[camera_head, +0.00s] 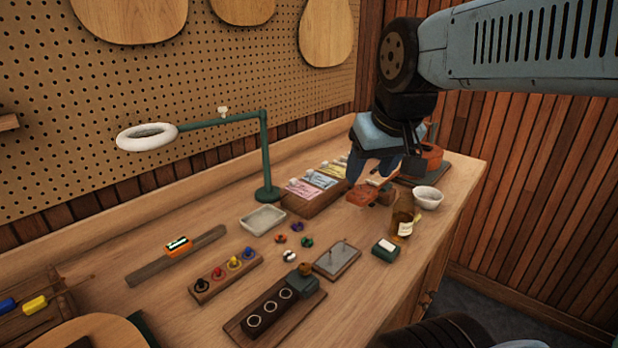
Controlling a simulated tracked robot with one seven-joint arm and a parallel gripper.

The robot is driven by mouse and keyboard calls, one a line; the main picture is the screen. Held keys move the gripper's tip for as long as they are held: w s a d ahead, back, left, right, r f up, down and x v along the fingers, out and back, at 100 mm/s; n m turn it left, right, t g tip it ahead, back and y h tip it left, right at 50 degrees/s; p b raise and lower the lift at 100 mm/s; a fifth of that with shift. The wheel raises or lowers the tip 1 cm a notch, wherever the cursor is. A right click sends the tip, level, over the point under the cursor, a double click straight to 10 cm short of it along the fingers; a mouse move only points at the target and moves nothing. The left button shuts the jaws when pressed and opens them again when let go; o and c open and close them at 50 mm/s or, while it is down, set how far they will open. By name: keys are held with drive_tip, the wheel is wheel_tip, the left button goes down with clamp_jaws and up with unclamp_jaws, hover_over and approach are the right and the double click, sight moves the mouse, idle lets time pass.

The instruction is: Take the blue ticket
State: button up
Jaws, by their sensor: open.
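The blue ticket (320,179) stands in a wooden holder (318,204) in the middle of the bench. A pink ticket (303,189) is on its left and a yellow ticket (332,169) on its right. My gripper (371,178) is open, pointing down, to the right of the holder and apart from the blue ticket. A small reddish-brown block (362,196) shows just below its fingers; I cannot tell whether they touch it. Nothing is clearly held between the fingers.
A green lamp (266,160) with a white ring head stands left of the holder. The pegboard wall (240,90) rises behind.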

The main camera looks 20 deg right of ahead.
drive_tip(key=w+r+n+g, duration=0.1)
drive_tip(key=w+r, duration=0.2)
drive_tip(key=w, duration=0.6)
drive_tip(key=n+g, duration=0.4)
drive_tip(key=n, duration=0.1)
hover_over(312, 176)
wheel_tip(312, 176, down, 9)
wheel_tip(312, 176, down, 13)
drive_tip(key=shift+w+f, duration=0.1)
drive_tip(key=shift+f, duration=0.1)
drive_tip(key=shift+c, duration=0.4)
clamp_jaws()
